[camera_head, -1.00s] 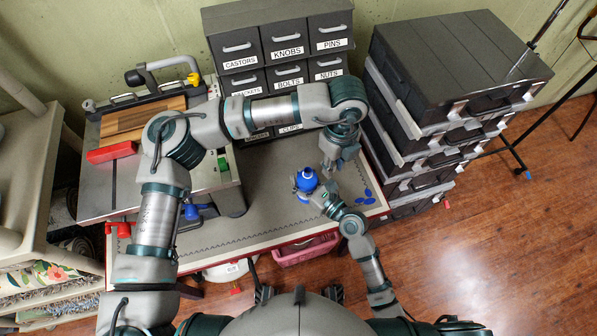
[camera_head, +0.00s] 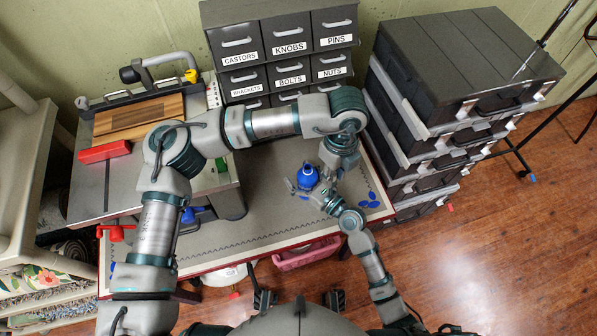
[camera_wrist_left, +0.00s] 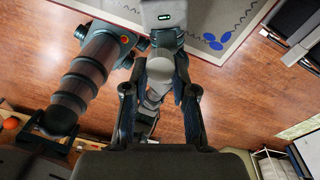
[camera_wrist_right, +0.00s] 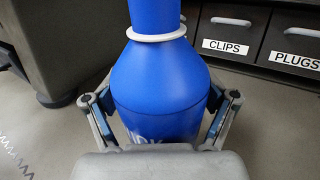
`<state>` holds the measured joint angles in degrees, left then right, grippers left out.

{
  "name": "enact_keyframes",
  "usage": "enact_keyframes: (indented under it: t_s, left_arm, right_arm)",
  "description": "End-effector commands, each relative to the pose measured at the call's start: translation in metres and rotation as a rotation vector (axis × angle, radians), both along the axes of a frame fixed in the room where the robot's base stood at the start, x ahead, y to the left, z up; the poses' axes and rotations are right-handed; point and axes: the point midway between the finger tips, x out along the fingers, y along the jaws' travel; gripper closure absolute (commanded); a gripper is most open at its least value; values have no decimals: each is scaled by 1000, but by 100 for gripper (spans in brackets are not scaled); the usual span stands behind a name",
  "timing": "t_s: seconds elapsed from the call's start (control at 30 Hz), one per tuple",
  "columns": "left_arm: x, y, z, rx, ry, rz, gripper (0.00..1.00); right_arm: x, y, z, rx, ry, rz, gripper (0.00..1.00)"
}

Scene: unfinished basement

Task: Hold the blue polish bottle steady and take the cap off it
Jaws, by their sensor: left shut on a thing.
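The blue polish bottle (camera_head: 307,182) stands on the workbench. In the right wrist view its wide body (camera_wrist_right: 160,90) fills the middle; a white ring circles the neck, with a blue part (camera_wrist_right: 155,14) above it cut by the frame's top. My right gripper (camera_wrist_right: 160,112) has one finger on each side of the body; whether both press on it is unclear. My left gripper (camera_head: 328,168) is just right of the bottle top, over the right gripper. In the left wrist view its fingers (camera_wrist_left: 160,105) are close together around something grey that I cannot identify. No blue shows between them.
Labelled drawers (camera_head: 285,50) stand behind the bench. Stacked dark cases (camera_head: 450,90) stand to the right. Flat blue discs (camera_head: 370,202) lie on the bench (camera_head: 265,205) near its right edge. A pink basket (camera_head: 307,254) is below the front edge.

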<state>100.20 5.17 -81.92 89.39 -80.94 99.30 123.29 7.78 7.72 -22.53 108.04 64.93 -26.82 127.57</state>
Motion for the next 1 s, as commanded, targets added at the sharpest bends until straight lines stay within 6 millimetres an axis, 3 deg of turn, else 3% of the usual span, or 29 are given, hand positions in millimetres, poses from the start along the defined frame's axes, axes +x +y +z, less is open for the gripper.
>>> enact_keyframes:
  t_s: [0.33, 0.8, 1.0]
  left_arm:
    - [0, -1, 1, 1, -1, 0, 100]
    - [0, -1, -3, 1, 2, 0, 100]
    - [1, 0, -5, 0, 4, 0, 100]
  right_arm:
    - [-7, -9, 0, 1, 0, -1, 19]
    - [-71, -77, -4, 0, 1, 0, 19]
    - [-81, -87, -3, 0, 0, 1, 19]
